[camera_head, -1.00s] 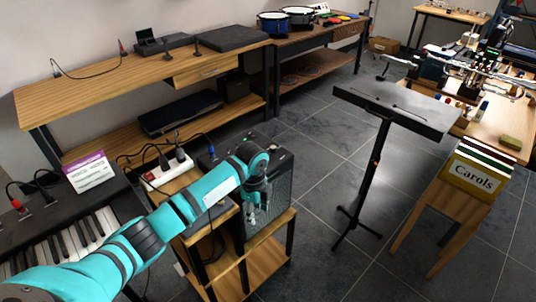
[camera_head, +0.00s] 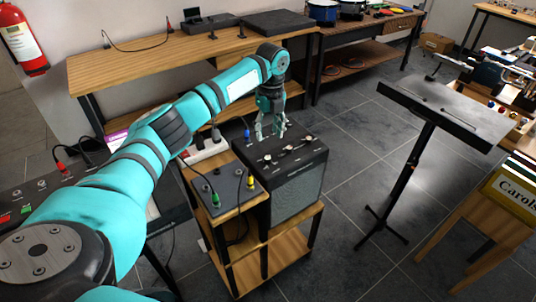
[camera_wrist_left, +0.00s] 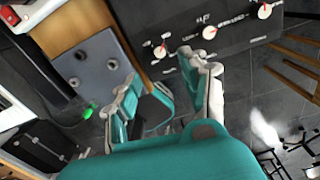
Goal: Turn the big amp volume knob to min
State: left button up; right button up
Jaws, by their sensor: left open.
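The big amp (camera_head: 297,198) is a black box with a grey grille, standing on a wooden stand. Its top panel carries knobs with light pointers: one on the left (camera_head: 268,158), one in the middle (camera_head: 288,150) and one on the right (camera_head: 308,138). In the left wrist view they show as a left knob (camera_wrist_left: 160,51), a middle knob (camera_wrist_left: 209,32) and a right knob (camera_wrist_left: 265,11). The labels are too small to tell which is volume. My left gripper (camera_head: 271,132) is open and empty, pointing down over the panel's back part, apart from the knobs. My right gripper is out of view.
A smaller box (camera_head: 222,203) with green and yellow plugs stands left of the amp. A white power strip (camera_head: 203,150) lies behind it. A black music stand (camera_head: 445,108) is on the right. Open floor lies between it and the amp.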

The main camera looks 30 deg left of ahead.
aim_at(268, 157)
pick_arm(q)
jog(key=f, duration=1)
jog(key=shift+s+a, duration=0.1)
jog(key=shift+s, duration=0.1)
grip_shut()
